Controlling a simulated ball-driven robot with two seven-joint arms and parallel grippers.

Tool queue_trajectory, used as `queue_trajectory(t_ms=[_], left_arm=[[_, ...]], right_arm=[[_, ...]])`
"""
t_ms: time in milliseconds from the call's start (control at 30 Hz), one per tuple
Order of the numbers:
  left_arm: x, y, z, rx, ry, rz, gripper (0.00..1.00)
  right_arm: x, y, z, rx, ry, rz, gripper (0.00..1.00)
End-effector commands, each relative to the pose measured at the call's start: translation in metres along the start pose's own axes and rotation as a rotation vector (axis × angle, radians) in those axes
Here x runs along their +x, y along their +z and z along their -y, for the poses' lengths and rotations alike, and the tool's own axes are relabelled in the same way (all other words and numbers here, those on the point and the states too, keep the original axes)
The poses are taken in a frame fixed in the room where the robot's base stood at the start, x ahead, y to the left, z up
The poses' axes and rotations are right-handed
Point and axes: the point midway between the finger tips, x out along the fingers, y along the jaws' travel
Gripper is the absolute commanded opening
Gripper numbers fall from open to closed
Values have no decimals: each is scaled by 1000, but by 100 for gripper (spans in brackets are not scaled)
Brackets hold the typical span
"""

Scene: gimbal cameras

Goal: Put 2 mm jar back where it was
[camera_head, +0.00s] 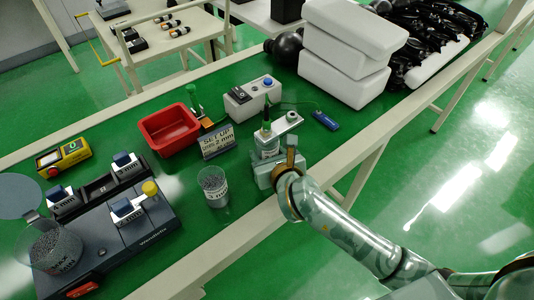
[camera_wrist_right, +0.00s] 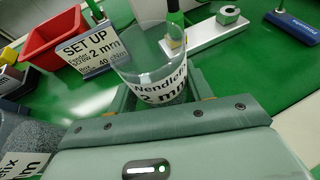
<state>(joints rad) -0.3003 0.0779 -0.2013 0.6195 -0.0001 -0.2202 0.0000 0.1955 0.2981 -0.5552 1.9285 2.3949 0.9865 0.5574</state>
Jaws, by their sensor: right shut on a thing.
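The 2 mm jar (camera_wrist_right: 155,75) is a clear jar with a white label reading "2 mm"; it looks empty in the right wrist view. My right gripper (camera_wrist_right: 160,105) is shut on it, and the jar stands upright between the fingers. In the head view the jar (camera_head: 267,143) shows at my right gripper (camera_head: 277,168), near the table's front edge, right of the sign. I cannot tell whether its base touches the table. My left gripper is not in view.
A jar of grey granules (camera_head: 213,187) stands left of my gripper. The set-up sign (camera_head: 217,142), red bin (camera_head: 169,130) and white plate (camera_head: 287,124) are behind. A dark Wendlefix device (camera_head: 150,230) fills the left. Green table shows between the granule jar and my gripper.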

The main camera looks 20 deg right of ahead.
Motion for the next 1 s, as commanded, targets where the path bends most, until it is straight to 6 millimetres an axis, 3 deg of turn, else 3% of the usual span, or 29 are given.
queue_trajectory(t_ms=[200, 233, 300, 667, 1000], left_arm=[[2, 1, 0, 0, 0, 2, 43], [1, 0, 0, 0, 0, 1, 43], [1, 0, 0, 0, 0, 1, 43], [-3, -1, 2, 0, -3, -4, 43], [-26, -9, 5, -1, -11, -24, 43]], right_arm=[[1, -2, 0, 0, 0, 2, 17], [1, -2, 0, 0, 0, 0, 58], [0, -2, 0, 0, 0, 0, 72], [-6, 2, 0, 0, 1, 1, 72], [-81, 4, 0, -1, 1, 1, 72]])
